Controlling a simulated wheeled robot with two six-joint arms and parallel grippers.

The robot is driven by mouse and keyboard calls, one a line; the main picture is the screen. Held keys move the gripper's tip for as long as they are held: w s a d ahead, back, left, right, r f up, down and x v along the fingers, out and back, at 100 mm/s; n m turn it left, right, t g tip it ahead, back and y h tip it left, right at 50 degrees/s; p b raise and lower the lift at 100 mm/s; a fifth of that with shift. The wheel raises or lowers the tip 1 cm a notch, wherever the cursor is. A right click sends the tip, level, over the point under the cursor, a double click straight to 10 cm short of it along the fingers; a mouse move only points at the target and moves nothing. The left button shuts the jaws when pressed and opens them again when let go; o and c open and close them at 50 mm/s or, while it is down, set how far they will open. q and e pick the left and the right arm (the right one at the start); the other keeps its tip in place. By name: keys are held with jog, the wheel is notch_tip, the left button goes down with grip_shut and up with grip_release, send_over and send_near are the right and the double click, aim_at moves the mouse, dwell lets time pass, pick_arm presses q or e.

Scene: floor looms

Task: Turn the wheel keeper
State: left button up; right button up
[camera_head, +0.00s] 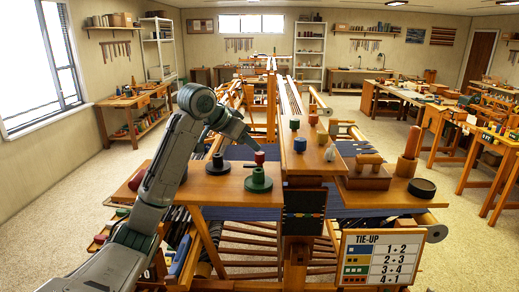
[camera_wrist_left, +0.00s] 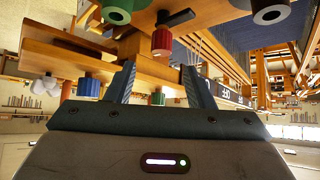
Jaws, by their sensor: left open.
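A small red knob (camera_head: 259,157) stands on the wooden loom top, just behind a green flanged spool (camera_head: 258,180). In the left wrist view, which looks upside down, the red knob (camera_wrist_left: 162,40) has a short dark bar (camera_wrist_left: 176,18) beside it; this may be the wheel keeper, but I cannot tell for sure. My left gripper (camera_head: 250,143) is just above and left of the red knob in the head view. Its two fingers (camera_wrist_left: 160,85) are apart in the wrist view, with the knob beyond their tips and nothing held. My right gripper is out of view.
A black spool (camera_head: 218,165) stands left of the green one. A central beam (camera_head: 305,160) carries blue and green pegs. A wooden block (camera_head: 367,177), an upright wooden cylinder (camera_head: 407,160) and a tie-up sign (camera_head: 382,258) are on the right.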

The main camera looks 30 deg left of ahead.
aim_at(260, 153)
pick_arm(q)
jog(key=p+x, duration=0.2)
jog(key=x, duration=0.6)
jog(key=shift+a+p, duration=0.2)
jog(key=shift+p, duration=0.2)
jog(key=shift+d, duration=0.1)
jog(key=shift+c, duration=0.7)
jog(key=c, duration=0.9)
jog(key=shift+o, duration=0.3)
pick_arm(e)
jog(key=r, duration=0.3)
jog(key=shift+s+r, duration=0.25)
